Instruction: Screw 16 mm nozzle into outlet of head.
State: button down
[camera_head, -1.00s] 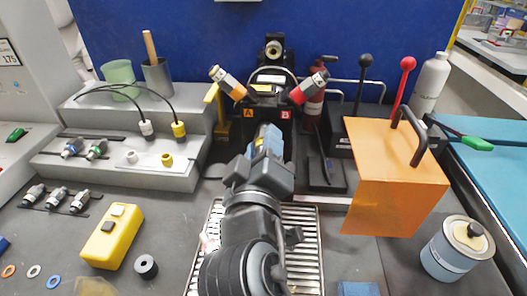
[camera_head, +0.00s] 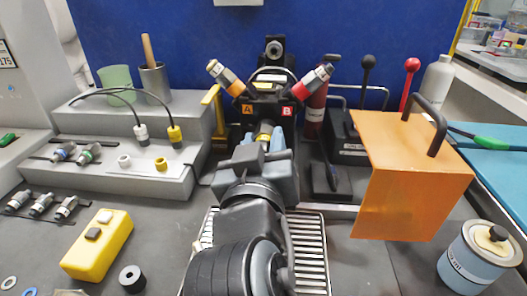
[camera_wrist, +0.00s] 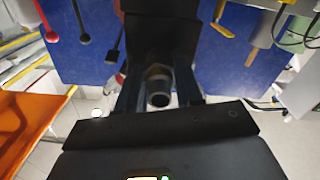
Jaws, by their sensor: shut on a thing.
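The black head (camera_head: 270,103) stands at the back centre, with an orange-marked fitting A on its left and a red-marked fitting B on its right. My gripper (camera_head: 265,139) is just below and in front of the head. It is shut on the nozzle, a short piece with a yellowish part (camera_head: 264,131) showing between the fingers. In the wrist view the nozzle (camera_wrist: 159,91) shows a round, hollow end between the fingers, in front of a dark body. The outlet is hidden, and I cannot tell whether the nozzle touches it.
Several metal fittings (camera_head: 41,204) lie on the grey steps and bench at left, near a yellow block (camera_head: 98,245). An orange panel with a black handle (camera_head: 410,185) stands close on the right. A lidded can (camera_head: 480,258) is at lower right. A slatted grate (camera_head: 311,250) lies below my arm.

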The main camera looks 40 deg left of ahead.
jog(key=shift+m+b, duration=1)
jog(key=shift+m, duration=0.8)
jog(key=c, duration=0.6)
grip_release()
jog(key=v, duration=0.7)
jog(key=shift+s+d+b, duration=0.2)
jog(key=shift+s+b, duration=0.1)
jog(key=shift+s, duration=0.05)
